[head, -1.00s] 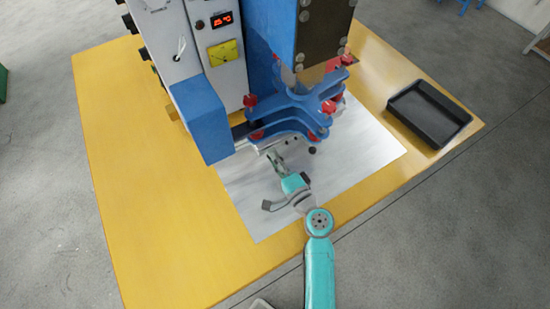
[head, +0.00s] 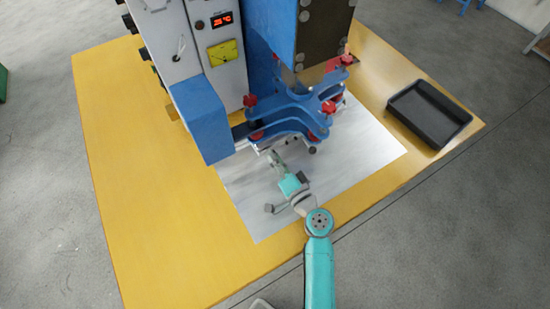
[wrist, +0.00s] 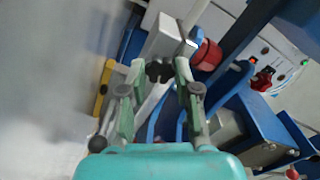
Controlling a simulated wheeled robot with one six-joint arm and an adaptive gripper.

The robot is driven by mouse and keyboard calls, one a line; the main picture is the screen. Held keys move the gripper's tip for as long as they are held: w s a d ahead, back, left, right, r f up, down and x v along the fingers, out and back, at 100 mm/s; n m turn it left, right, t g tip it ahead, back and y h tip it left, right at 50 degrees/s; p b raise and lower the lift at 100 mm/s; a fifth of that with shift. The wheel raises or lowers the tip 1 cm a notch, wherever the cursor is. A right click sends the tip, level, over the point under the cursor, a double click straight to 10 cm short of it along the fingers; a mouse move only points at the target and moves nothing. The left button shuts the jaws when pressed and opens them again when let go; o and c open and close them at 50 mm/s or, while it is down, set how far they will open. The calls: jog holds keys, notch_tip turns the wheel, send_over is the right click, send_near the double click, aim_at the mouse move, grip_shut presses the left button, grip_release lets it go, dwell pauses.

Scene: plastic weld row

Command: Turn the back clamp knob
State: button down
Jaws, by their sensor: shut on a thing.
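The welding machine (head: 207,120) stands on the yellow table with blue clamp plates (head: 290,112) over a pale metal sheet. My gripper (head: 274,156) reaches in at the near edge of the clamp, below the blue plates. In the wrist view its two fingers (wrist: 159,72) are closed on a black clamp knob (wrist: 158,71) at their tips. In the head view this knob is hidden by the fingers. A second black knob (head: 312,150) sticks out to the right of the gripper; a round black knob (wrist: 97,143) also shows at lower left in the wrist view.
A black tray (head: 405,118) lies on the table (head: 130,200) at the right. The pale sheet (head: 345,180) in front of the machine is clear around my arm.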

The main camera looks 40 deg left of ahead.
jog(key=c, duration=0.8)
grip_release()
jog(key=shift+c, duration=0.2)
jog(key=v, duration=1.2)
jog(key=shift+f, duration=0.1)
